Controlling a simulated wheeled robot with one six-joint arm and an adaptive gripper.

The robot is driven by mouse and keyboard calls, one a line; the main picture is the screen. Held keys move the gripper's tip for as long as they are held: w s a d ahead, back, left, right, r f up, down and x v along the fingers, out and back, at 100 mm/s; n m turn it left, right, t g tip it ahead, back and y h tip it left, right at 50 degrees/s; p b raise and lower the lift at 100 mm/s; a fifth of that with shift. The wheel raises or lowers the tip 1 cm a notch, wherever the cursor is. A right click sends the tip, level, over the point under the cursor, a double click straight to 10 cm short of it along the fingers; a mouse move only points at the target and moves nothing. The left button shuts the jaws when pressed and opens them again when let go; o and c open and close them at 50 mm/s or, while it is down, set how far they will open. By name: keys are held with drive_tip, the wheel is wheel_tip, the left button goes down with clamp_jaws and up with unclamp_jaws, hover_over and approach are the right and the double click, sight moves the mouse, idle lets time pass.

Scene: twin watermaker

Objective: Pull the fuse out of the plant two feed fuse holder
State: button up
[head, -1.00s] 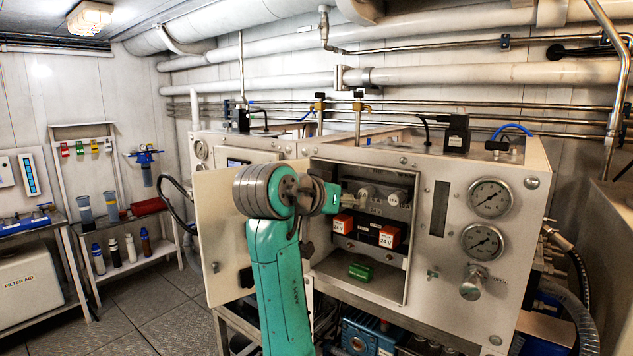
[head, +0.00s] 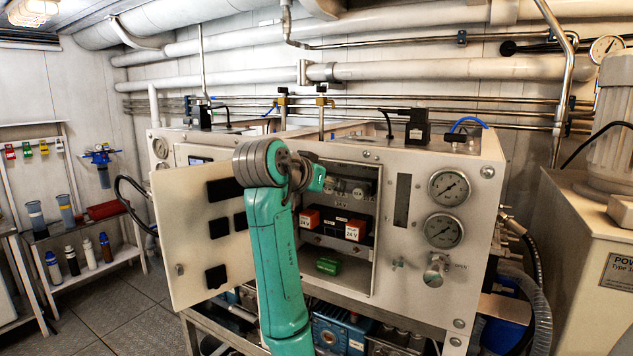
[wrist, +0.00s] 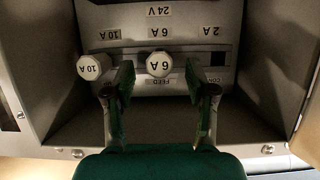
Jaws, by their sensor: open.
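In the wrist view a round white fuse cap (wrist: 159,64) marked 6 A stands out of the fuse holder row, below a 6 A label, with partly hidden lettering that seems to read FEED just under it. My gripper (wrist: 160,76) is open, with one finger on each side of this cap and a visible gap on both sides. I cannot tell how deep the fingertips reach. In the head view my gripper (head: 318,178) is at the open cabinet's upper left, and its fingers are mostly hidden.
A second white cap (wrist: 89,67) marked 10 A stands left of my fingers. The 2 A position (wrist: 217,78) shows no cap. The open cabinet door (head: 190,270) is left of my arm. Orange-and-white 24 V relays (head: 355,230) and a green block (head: 328,265) sit lower inside.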

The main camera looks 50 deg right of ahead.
drive_tip(key=shift+x, duration=0.8)
clamp_jaws()
drive_tip(key=c, duration=0.6)
unclamp_jaws()
clamp_jaws()
drive_tip(key=shift+a, duration=0.15)
drive_tip(key=shift+s+a, duration=0.2)
drive_tip(key=shift+a, duration=1.2)
drive_tip(key=shift+s+a, duration=0.25)
drive_tip(key=shift+a, duration=1.15)
